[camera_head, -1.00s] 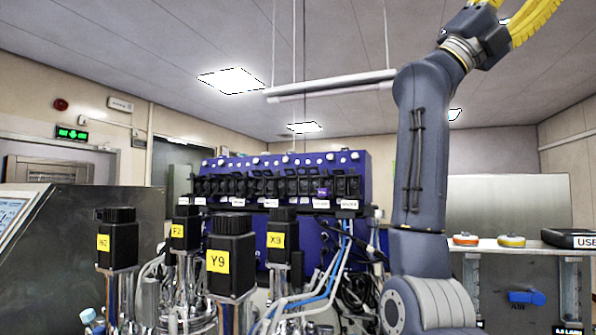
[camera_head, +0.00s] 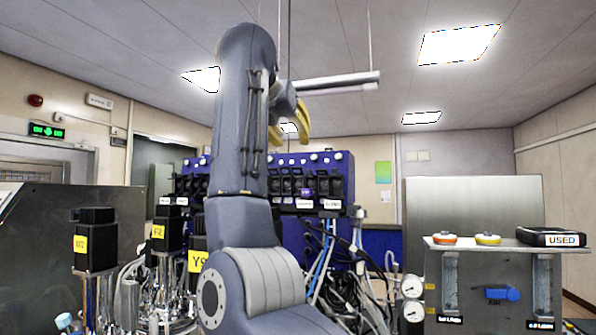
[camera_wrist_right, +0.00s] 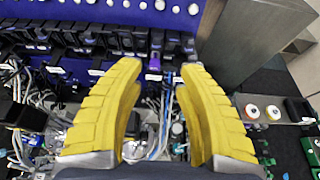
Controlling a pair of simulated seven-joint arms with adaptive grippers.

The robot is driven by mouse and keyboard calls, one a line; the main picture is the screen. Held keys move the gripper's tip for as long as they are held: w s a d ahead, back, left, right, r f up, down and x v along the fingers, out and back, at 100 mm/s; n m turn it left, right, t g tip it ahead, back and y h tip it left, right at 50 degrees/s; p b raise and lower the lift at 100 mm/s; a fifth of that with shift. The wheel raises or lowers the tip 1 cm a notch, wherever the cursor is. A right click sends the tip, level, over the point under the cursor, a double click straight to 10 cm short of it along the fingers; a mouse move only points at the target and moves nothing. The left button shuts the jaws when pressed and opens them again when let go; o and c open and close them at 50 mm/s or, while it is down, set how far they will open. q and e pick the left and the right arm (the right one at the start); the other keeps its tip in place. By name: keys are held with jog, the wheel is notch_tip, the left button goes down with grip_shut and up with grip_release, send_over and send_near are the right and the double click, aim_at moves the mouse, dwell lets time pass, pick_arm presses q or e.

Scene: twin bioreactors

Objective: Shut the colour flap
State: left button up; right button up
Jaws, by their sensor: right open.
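One small purple flap (camera_head: 306,192) stands out in the row of black pump heads on the blue bioreactor unit (camera_head: 345,165). It also shows in the right wrist view (camera_wrist_right: 154,62), between my fingertips in the picture but farther off. How far it stands open is too small to tell. My right gripper (camera_head: 288,132) is open and empty, its yellow fingers partly hidden behind my right arm in the head view. In the right wrist view both fingers (camera_wrist_right: 162,66) are spread apart, touching nothing. My left gripper is out of view.
Motor-topped vessels (camera_head: 97,230) stand at the front left. Tubes and cables (camera_head: 325,265) hang below the pump row. At right, a gas panel (camera_head: 490,285) carries two round orange and yellow items and a black case marked USED (camera_head: 553,237). Air above the pump row is free.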

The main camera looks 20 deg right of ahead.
aim_at(308, 170)
jog(key=x, duration=1.7)
jog(key=shift+w+a+f, duration=0.2)
grip_shut()
